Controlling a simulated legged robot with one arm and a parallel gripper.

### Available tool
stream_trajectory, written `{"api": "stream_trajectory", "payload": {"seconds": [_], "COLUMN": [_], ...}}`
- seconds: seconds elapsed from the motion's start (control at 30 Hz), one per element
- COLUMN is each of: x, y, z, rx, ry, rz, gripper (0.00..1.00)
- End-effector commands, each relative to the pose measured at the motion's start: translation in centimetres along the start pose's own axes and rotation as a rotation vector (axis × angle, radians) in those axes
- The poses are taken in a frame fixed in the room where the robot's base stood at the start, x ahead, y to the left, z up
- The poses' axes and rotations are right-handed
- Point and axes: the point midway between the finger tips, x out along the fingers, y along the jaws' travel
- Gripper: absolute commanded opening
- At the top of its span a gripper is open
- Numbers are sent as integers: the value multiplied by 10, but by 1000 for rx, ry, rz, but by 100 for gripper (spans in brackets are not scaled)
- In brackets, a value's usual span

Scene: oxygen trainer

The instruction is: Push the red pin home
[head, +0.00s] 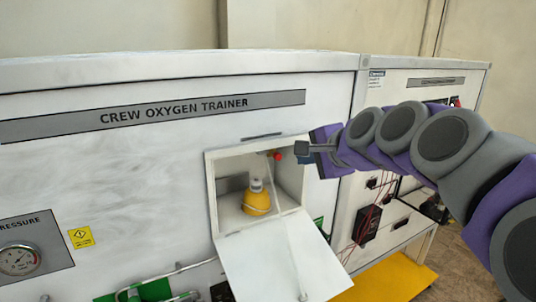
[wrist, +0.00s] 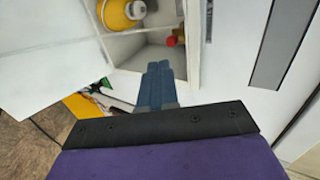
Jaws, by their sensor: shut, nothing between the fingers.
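The red pin (head: 277,156) is at the upper right inside an open white compartment (head: 211,190) in the trainer's front. In the wrist view the red pin (wrist: 171,41) shows just past my fingertips, beside a small brass-coloured part. My gripper (head: 303,148) is at the compartment's right edge, right of the pin. In the wrist view my gripper (wrist: 158,66) has its blue fingers together with nothing between them. A small gap shows between fingertips and pin there; I cannot tell the exact depth.
The compartment's white door (head: 265,262) hangs open below. A second cabinet (head: 400,90) with red wires stands to the right. A gauge (head: 17,261) is at lower left.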

Motion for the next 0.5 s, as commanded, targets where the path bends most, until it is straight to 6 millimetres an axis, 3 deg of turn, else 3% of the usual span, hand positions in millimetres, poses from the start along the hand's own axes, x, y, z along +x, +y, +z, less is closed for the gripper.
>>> {"api": "stream_trajectory", "payload": {"seconds": [0.1, 0.23, 0.37, 0.5], "x": [-4, 4, 27, 62], "y": [2, 0, -4, -5], "z": [-6, 0, 13, 25], "rx": [5, 1, -6, -14], "ry": [0, 1, 3, 4], "rz": [-4, 0, 5, 15], "gripper": [0, 0, 0, 0]}}
